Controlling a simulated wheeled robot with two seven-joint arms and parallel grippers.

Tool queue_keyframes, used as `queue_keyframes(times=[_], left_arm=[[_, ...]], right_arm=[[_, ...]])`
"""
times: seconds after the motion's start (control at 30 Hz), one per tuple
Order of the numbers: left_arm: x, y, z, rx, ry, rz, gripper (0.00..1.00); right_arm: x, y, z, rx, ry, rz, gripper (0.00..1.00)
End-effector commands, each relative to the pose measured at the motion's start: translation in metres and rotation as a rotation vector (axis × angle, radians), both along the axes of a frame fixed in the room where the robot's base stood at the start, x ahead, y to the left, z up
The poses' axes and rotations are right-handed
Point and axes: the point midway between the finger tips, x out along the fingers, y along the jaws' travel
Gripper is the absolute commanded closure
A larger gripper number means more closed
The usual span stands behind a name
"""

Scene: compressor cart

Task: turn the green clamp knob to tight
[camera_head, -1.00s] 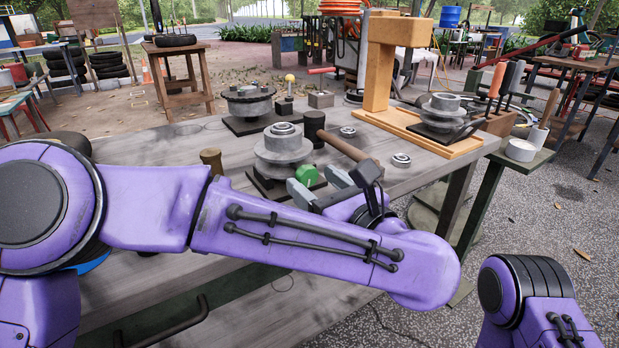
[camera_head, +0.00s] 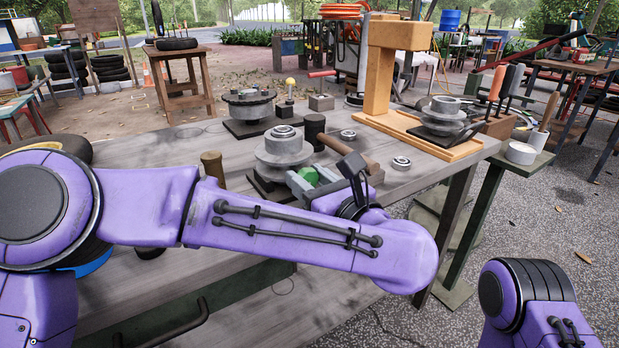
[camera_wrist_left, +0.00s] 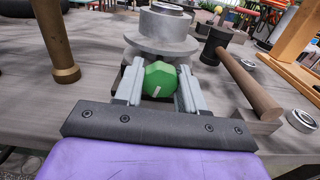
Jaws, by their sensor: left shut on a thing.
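The green clamp knob (camera_head: 308,176) sits at the front of a grey metal clamp assembly (camera_head: 284,146) on the workbench. In the left wrist view the green knob (camera_wrist_left: 160,79) is faceted, with a short white mark on its face pointing down and slightly left. My left gripper (camera_head: 308,178) reaches the knob from the front right, its two grey fingers on either side of it. In the left wrist view the left gripper (camera_wrist_left: 160,82) is shut on the knob. My right gripper is out of view; only a purple part of my right arm shows at the lower right.
A hammer with a wooden handle (camera_head: 347,151) lies just right of the clamp. A wooden peg (camera_head: 213,165) stands to its left. A small metal ring (camera_head: 401,163) lies to the right. A wooden press stand (camera_head: 380,75) rises behind.

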Motion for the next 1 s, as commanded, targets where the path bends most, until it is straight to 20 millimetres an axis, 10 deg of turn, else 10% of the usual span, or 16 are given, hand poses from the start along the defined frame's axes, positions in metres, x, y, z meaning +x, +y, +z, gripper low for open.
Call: queue_keyframes(times=[1.0], left_arm=[[0.001, -0.002, 0.007, 0.702, 0.504, -0.002, 0.91]], right_arm=[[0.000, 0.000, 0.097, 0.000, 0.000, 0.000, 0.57]])
